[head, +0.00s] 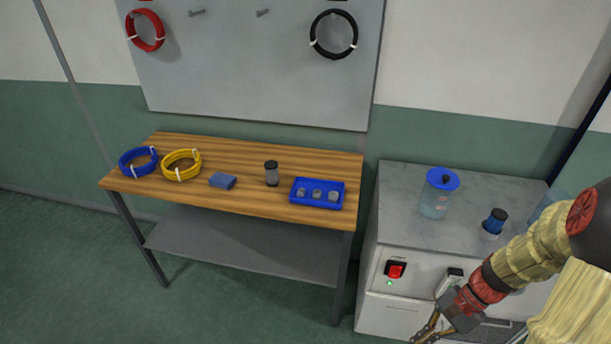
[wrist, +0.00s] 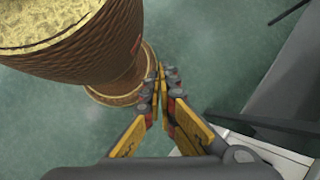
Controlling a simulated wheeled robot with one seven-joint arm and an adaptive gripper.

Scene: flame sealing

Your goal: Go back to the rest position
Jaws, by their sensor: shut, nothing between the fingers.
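My gripper (wrist: 161,95) shows in the wrist view with its two fingers together and nothing between them. In the head view my gripper (head: 424,338) is at the bottom edge, right of centre, in front of the grey cabinet (head: 400,235) and below its top. It is apart from the wooden table (head: 235,203). Its fingertips are partly cut off by the frame edge in the head view. In the wrist view the fingers are above the green floor (wrist: 215,60).
The cabinet carries a blue-lidded clear container (head: 436,195), a small blue item with a dark top (head: 494,222) and a red switch (head: 396,270) on its front. The table holds blue (head: 138,161) and yellow coils (head: 182,165), a blue block (head: 222,181), a dark-lidded jar (head: 271,174) and a blue tray (head: 317,205).

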